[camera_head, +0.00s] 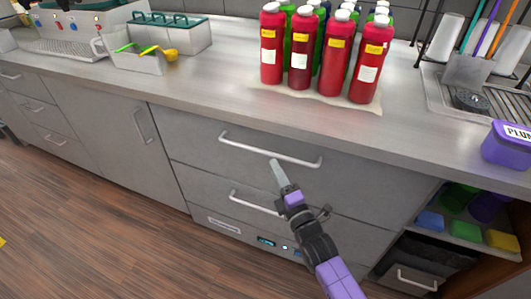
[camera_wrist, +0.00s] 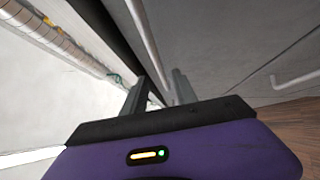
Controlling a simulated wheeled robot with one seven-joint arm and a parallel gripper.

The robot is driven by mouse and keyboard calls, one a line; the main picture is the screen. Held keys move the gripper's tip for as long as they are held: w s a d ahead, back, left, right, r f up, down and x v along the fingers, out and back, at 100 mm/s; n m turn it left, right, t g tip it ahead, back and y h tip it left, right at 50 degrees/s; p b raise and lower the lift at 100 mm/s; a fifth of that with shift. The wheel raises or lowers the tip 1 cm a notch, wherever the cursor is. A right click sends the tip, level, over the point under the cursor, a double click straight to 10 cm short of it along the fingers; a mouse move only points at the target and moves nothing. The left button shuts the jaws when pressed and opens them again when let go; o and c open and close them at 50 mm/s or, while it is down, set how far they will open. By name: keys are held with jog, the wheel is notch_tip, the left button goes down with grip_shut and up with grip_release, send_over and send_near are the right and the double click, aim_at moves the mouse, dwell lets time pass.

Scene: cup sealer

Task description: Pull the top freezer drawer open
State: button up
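The top freezer drawer (camera_head: 340,178) is a wide grey front under the counter, and it looks flush with the cabinet. Its long metal bar handle (camera_head: 245,145) also shows in the wrist view (camera_wrist: 146,38). My gripper (camera_head: 275,166) is just below the middle of this handle in the head view. In the wrist view its two fingers (camera_wrist: 160,88) stand apart, and the bar runs down toward the gap between them. I cannot tell whether the fingers touch the bar. Part of the lower drawer front is hidden by my arm.
A second drawer handle (camera_head: 256,203) lies below. Several red bottles (camera_head: 333,65) stand on the counter (camera_head: 215,85) above. A purple tub (camera_head: 507,148) sits at the counter's right. An open shelf with coloured containers (camera_head: 465,230) is at the lower right. The wooden floor (camera_head: 110,235) in front is clear.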

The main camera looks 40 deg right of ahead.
aim_at(265, 151)
jog(key=p+x, duration=0.1)
jog(key=x, duration=0.6)
jog(key=shift+w+d, duration=0.1)
jog(key=shift+w, duration=0.2)
grip_shut()
dwell(1.2)
